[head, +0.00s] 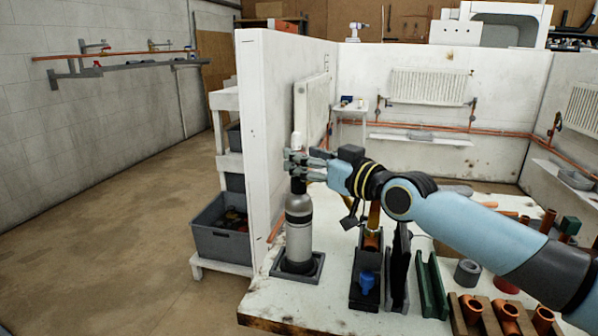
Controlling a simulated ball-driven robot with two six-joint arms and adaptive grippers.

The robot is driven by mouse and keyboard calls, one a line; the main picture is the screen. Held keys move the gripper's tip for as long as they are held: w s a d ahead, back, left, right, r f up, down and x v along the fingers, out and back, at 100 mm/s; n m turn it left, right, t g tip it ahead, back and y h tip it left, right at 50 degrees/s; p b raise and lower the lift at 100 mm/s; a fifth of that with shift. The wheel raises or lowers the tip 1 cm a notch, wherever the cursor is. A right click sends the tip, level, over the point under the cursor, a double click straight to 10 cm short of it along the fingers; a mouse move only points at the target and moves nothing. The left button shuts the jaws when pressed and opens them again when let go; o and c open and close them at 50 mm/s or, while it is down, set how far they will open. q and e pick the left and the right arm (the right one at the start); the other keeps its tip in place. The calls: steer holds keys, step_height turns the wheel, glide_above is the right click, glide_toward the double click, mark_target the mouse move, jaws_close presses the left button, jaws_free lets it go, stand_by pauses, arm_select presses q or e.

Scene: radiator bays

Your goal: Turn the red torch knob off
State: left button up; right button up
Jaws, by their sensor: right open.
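A grey gas cylinder (299,232) with a dark band and dark shoulder stands upright in a dark square holder (313,275) at the workbench's left end. A small white piece (296,140) shows just above the gripper; I cannot tell whether it belongs to the torch. My right gripper (297,165) reaches in from the right at the cylinder's top, its fingers open and pointing left. The fingers overlap the neck area, and I cannot tell whether they touch it. No red knob is visible; the gripper covers the place around the cylinder's top. My left gripper is out of view.
The white partition (270,130) stands close to the left of the cylinder. On the workbench (340,318), a dark stand with a blue part (367,282), a green bracket (433,287) and copper fittings (507,315) lie to the right. Open floor is at left.

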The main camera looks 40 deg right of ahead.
steer(key=shift+w+a, duration=0.15)
steer(key=shift+w, duration=0.95)
steer(key=shift+c, duration=0.3)
jaws_close()
